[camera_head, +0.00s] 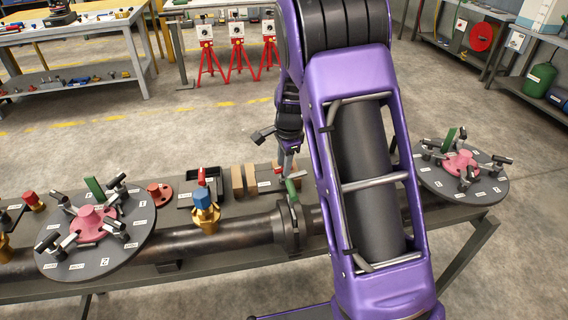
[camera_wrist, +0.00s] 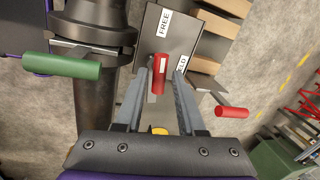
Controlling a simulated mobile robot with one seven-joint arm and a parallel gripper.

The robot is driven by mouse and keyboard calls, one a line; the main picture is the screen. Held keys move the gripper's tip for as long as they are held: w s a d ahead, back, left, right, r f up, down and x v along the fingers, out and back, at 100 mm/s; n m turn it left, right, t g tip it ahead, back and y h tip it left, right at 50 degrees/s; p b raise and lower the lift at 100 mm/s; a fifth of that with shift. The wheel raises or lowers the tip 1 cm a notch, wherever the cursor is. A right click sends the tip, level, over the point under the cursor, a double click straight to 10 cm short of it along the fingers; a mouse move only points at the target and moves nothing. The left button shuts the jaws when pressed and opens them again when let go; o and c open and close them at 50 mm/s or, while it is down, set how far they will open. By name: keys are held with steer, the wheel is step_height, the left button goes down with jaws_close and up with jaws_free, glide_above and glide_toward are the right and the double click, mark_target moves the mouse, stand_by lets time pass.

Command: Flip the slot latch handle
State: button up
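A dark plate (camera_wrist: 177,35) shows in the wrist view with a FREE label at its far end and a partly hidden label ending in "LD" nearer me. A red handle (camera_wrist: 159,80) with a pale mark stands over the plate. A second red handle (camera_wrist: 230,111) sits on a metal lever to the right. I cannot tell for sure which one is the slot latch handle. My gripper (camera_wrist: 165,68) is open, with the first red handle between its fingers, nearer the left one; contact cannot be told. In the head view my gripper (camera_head: 288,160) is over the bench behind the pipe.
A green handle (camera_wrist: 62,66) sticks out by the pipe flange, left of my gripper. Tan blocks (camera_head: 243,180) stand beside the plate. A brass valve (camera_head: 205,212) with a blue top and round dark discs (camera_head: 130,232) (camera_head: 480,190) with clamps flank the area.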

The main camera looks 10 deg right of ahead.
steer(key=shift+o, duration=0.7)
steer(key=s+r+p, duration=0.1)
steer(key=s+r, duration=0.2)
steer(key=r, duration=1.4)
steer(key=shift+s+d+p, duration=0.2)
steer(key=shift+d+p, duration=0.1)
steer(key=shift+p, duration=0.1)
